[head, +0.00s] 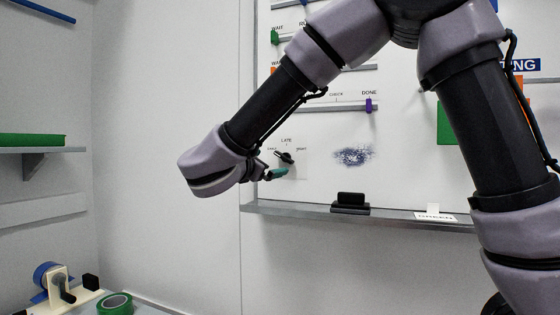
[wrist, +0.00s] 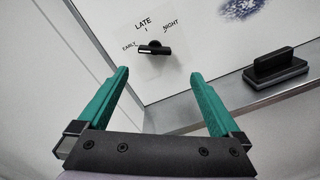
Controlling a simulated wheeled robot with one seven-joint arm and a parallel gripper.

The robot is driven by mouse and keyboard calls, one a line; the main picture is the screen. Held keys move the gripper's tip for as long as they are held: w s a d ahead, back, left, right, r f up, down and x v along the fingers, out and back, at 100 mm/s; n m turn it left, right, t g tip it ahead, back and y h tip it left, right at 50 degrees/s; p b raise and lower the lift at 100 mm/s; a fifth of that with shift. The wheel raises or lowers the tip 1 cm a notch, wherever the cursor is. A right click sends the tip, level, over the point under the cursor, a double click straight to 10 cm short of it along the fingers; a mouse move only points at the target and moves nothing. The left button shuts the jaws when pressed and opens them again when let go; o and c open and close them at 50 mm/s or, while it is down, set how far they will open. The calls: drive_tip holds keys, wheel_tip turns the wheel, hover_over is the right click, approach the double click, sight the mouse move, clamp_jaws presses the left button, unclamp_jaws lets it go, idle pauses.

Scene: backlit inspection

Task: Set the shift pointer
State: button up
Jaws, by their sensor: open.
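The shift pointer (wrist: 156,48) is a small black knob with a bar and a pale mark at its left end. It sits on a clear plate on the whiteboard, with EARLY at left, LATE above and NIGHT at right. Its pale end lies on the left, just below EARLY. It also shows in the head view (head: 286,157), partly beside my gripper (head: 272,174). In the wrist view my gripper (wrist: 159,74) has its two green fingers wide apart and empty. The pointer lies beyond the fingertips, between them in the picture, with no contact visible.
A black eraser (head: 350,203) rests on the board's grey ledge (head: 390,213), right of the pointer. A blue ink smudge (head: 353,156) is right of it too. Sliders run above, one with a purple tab (head: 369,105) at DONE. A tape dispenser (head: 58,287) stands lower left.

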sight(284, 157)
drive_tip(key=a+x, duration=0.1)
drive_tip(key=x, duration=0.9)
drive_tip(key=shift+w, duration=0.3)
drive_tip(key=shift+d+r, duration=0.1)
drive_tip(key=shift+r, duration=0.05)
drive_tip(key=c, duration=1.2)
